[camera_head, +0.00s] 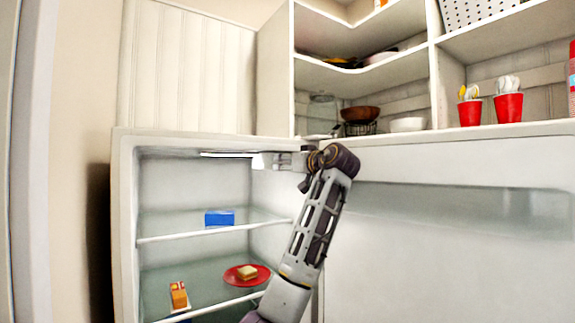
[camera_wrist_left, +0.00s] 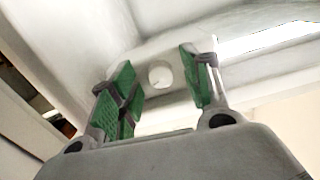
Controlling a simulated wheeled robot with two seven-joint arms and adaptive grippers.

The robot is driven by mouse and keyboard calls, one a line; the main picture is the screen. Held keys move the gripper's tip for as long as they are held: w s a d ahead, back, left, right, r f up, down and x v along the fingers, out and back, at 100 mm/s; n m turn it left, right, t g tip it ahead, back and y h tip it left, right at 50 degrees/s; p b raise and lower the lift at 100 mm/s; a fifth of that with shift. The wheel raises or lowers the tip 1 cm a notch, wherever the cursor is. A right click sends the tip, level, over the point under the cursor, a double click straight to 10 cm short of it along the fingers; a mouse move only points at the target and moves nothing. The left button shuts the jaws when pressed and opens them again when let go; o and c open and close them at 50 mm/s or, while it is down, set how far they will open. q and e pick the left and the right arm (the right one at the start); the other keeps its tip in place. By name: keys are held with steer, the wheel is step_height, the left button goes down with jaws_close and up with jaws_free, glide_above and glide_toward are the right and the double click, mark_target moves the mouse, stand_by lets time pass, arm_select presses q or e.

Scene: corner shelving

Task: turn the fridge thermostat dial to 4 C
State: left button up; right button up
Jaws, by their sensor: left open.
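The thermostat dial (camera_wrist_left: 160,75) is a small round white knob on a pale housing (camera_wrist_left: 152,48) in the left wrist view. My left gripper (camera_wrist_left: 160,84) is open, with its green finger pads on either side of the dial and space between. I cannot tell how deep the fingers reach around it. In the head view my left gripper (camera_head: 262,161) is at the top of the open fridge (camera_head: 125,200), near the ceiling light. The dial cannot be made out there, and its setting cannot be read in either view. My right gripper is not in view.
Fridge shelves hold a blue box (camera_head: 220,218), a red plate (camera_head: 236,276) with food, and an orange carton (camera_head: 179,295). The open fridge door (camera_head: 440,250) fills the right. A bright light strip (camera_wrist_left: 265,40) lies beside the dial housing. Corner shelves (camera_head: 365,75) stand above.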

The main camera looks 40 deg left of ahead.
arm_select(q)
steer(key=r+b+v, duration=0.1)
steer(key=b+v, duration=0.3)
steer(key=v, duration=0.9)
steer(key=shift+s+d+y, duration=0.2)
steer(key=shift+d+y, duration=0.1)
steer(key=shift+d, duration=0.05)
steer(key=shift+d+f, duration=0.1)
steer(key=shift+f, duration=0.05)
stand_by(0.4)
steer(key=shift+w+f, duration=0.1)
steer(key=shift+f, duration=0.25)
steer(key=shift+n, duration=0.3)
steer(key=shift+a, duration=0.25)
